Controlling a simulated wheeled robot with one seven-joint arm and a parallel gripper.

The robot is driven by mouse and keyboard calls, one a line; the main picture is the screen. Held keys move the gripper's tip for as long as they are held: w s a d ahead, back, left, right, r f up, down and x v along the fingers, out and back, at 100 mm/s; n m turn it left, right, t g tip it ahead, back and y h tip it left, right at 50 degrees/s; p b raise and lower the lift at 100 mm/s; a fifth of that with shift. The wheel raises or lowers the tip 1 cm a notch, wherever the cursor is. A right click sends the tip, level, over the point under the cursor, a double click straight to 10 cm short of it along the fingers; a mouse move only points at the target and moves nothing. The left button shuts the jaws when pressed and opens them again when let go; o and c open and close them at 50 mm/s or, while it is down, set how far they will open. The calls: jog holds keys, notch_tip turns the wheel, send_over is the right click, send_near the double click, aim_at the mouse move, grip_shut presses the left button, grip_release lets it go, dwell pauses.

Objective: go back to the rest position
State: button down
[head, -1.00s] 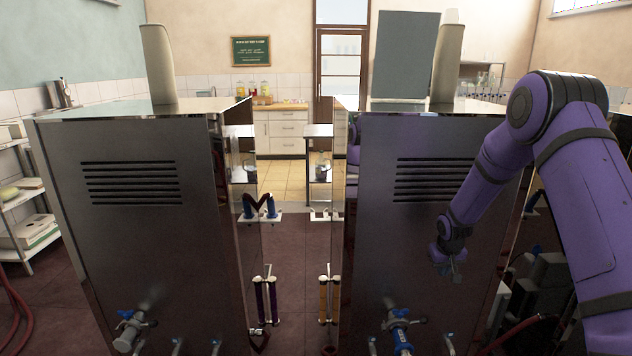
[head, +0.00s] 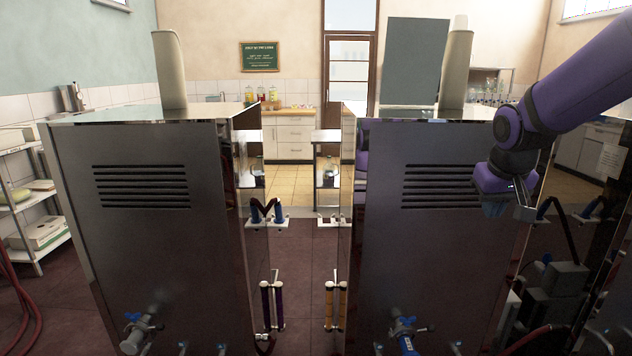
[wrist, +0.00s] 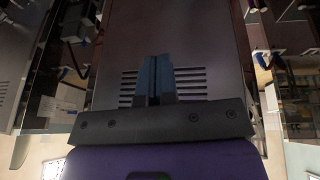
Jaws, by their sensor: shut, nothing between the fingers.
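My gripper (head: 494,209) hangs at the end of my purple arm on the right of the head view. It is in front of the upper right part of the right steel cabinet (head: 425,255), beside the vent slots. In the wrist view my gripper's two fingers (wrist: 155,78) are together with nothing between them. The cabinet's vent slots (wrist: 190,82) show behind the fingers.
A second steel cabinet (head: 160,250) stands on the left, with a narrow gap between the two. Blue-handled valves (head: 404,330) stick out low on the cabinets. A white shelf (head: 38,225) and red hose (head: 20,290) are at the far left.

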jog(key=s+a+r, duration=0.2)
jog(key=s+r, duration=0.1)
jog(key=s, duration=0.9)
jog(key=s+a+r+t+y, duration=0.1)
jog(key=s+a+r, duration=0.1)
jog(key=s, duration=1.1)
jog(key=shift+s+r, duration=0.2)
jog(key=shift+r, duration=0.25)
